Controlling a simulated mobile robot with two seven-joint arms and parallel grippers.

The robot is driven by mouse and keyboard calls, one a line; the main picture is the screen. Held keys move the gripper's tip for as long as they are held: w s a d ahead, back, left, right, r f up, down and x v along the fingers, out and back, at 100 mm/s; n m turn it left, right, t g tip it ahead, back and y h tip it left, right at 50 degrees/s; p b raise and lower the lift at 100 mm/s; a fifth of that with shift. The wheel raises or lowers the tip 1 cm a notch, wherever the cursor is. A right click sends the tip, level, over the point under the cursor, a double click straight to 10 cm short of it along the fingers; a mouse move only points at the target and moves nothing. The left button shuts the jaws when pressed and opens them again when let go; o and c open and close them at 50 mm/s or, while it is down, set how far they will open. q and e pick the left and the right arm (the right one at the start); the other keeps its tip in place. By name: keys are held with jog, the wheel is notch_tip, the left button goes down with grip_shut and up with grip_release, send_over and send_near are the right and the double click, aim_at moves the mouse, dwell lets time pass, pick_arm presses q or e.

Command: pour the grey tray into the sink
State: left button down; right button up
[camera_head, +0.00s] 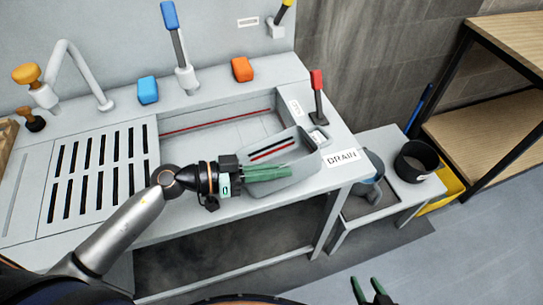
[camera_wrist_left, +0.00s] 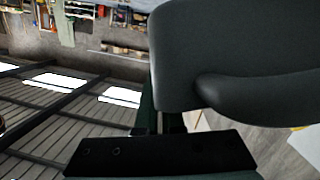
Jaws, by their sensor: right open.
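The grey tray (camera_head: 297,176) is at the right front part of the sink (camera_head: 205,138), over its front rim. It looks tilted, and a red and a black stripe show on its inner side. My left gripper (camera_head: 290,171) reaches in from the left, with its green fingers along the tray's near left wall. It appears shut on that wall; the fingers partly hide the grip. In the left wrist view a dark grey piece of the tray (camera_wrist_left: 235,60) fills the right side, close against the fingers. My right gripper (camera_head: 370,292) is open and empty at the bottom edge.
A slotted drainboard (camera_head: 97,175) lies left of the sink. A faucet (camera_head: 75,75), a blue block (camera_head: 148,90) and an orange block (camera_head: 242,69) stand behind. A red-handled lever (camera_head: 317,95) and a DRAIN label (camera_head: 341,158) are at the right. A black pot (camera_head: 417,160) stands on a low table.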

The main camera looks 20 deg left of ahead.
pick_arm(q)
jog(key=shift+s+d+f+m+y, duration=0.4)
jog(key=shift+d+f, duration=0.3)
jog(key=shift+s+d+f+m+y, duration=0.3)
jog(key=shift+d+f+m+y, duration=0.1)
jog(key=shift+d+f, duration=0.25)
jog(key=shift+s+d+f+m+y, duration=0.4)
jog(key=shift+d+f, duration=0.2)
jog(key=shift+f, duration=0.1)
jog(key=shift+s+d+f+m+y, duration=0.25)
jog(key=shift+d+f+m+y, duration=0.15)
jog(key=shift+d+f, duration=0.25)
jog(key=shift+r, duration=0.1)
jog(key=shift+r, duration=1.95)
